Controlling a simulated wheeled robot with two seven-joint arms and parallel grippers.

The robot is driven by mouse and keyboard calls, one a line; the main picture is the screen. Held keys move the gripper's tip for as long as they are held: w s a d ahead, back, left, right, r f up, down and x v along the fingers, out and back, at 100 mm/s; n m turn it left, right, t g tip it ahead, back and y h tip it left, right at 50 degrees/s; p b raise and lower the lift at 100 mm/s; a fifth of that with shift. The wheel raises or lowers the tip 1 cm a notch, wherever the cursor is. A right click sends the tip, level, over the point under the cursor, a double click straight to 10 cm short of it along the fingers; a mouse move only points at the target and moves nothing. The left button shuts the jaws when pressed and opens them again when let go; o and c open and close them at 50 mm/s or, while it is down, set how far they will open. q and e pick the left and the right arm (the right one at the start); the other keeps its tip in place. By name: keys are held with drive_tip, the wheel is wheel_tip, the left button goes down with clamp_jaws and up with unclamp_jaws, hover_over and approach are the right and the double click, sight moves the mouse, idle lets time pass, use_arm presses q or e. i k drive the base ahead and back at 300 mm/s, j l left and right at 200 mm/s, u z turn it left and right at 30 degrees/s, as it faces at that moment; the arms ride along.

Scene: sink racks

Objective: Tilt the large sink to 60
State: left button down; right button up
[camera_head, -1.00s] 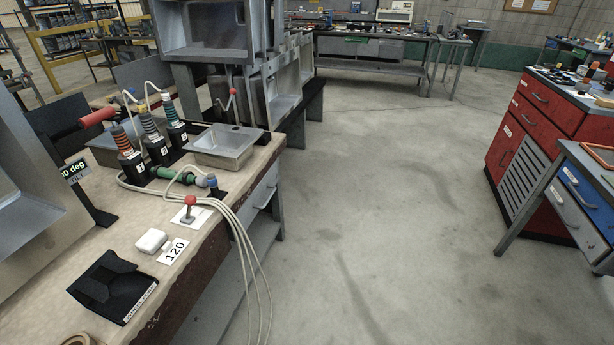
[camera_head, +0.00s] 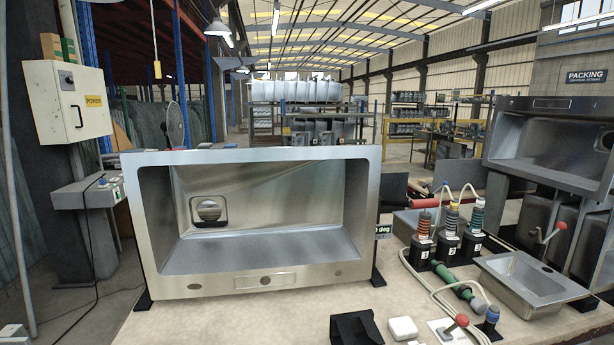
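The large steel sink (camera_head: 256,279) stands on its side on the bench in the middle of the view, its basin facing me. Its drain (camera_head: 208,210) shows in the left part of the basin. Dark stands hold it at both lower corners. A small dark display (camera_head: 383,231) at its right edge is partly hidden and reads "deg"; the full number cannot be made out. Neither of my grippers is in view.
The bench (camera_head: 240,325) is bare before the large sink. A power box (camera_head: 68,101) is at left.

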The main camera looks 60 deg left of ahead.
sight(294, 217)
drive_tip(key=k+u, duration=0.1)
drive_tip(key=u, duration=2.3)
drive_tip(key=l+u, duration=0.25)
drive_tip(key=l, duration=0.6)
drive_tip(key=k+l+u, duration=0.1)
drive_tip(key=l+u, duration=0.15)
drive_tip(key=l, duration=0.55)
